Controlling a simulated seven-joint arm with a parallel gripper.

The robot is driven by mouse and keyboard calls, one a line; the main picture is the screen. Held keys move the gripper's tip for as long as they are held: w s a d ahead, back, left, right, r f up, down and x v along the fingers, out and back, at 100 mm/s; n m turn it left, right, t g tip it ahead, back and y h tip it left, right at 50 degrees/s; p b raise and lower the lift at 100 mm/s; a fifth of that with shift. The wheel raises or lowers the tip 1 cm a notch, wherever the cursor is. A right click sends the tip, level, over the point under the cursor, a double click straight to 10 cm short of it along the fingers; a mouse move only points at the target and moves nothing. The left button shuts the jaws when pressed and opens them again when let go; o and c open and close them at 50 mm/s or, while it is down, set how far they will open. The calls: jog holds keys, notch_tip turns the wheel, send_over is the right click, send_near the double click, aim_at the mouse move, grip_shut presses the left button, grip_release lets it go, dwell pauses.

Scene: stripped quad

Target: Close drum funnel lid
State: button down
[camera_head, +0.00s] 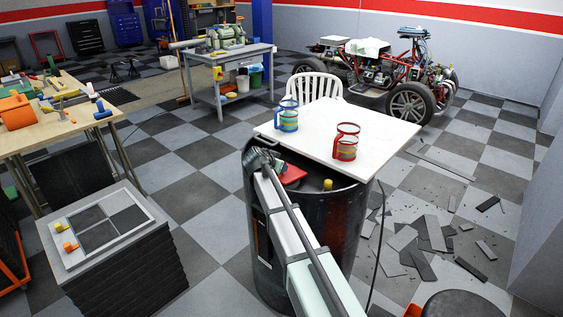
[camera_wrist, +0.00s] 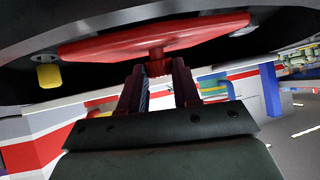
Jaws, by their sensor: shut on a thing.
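The dark drum (camera_head: 336,225) stands upright in the middle of the head view. The red funnel lid (camera_head: 291,174) shows at its top, partly hidden by my arm; how far it is open I cannot tell. In the wrist view the red lid (camera_wrist: 150,40) spans the upper middle, against a dark surface, with a short red tab (camera_wrist: 157,56) at its near edge. My gripper (camera_wrist: 157,72) is shut on this tab. In the head view my gripper (camera_head: 262,159) is at the left of the drum's top, its fingertips not clearly visible.
A yellow cap (camera_head: 327,184) is near the rim. A low box (camera_head: 130,262) stands left. Dark debris (camera_head: 430,235) lies on the floor right.

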jog(key=shift+s+a+f, duration=0.2)
jog(key=shift+a+f, duration=0.05)
jog(key=shift+f, duration=0.3)
jog(key=shift+s+a+f, duration=0.2)
jog(key=shift+a+f, duration=0.05)
jog(key=shift+f, duration=0.25)
jog(key=c, duration=0.8)
grip_release()
jog(key=shift+r, duration=0.1)
jog(key=shift+d, duration=0.1)
jog(key=v, duration=1.3)
jog(key=shift+s+a+r, duration=0.25)
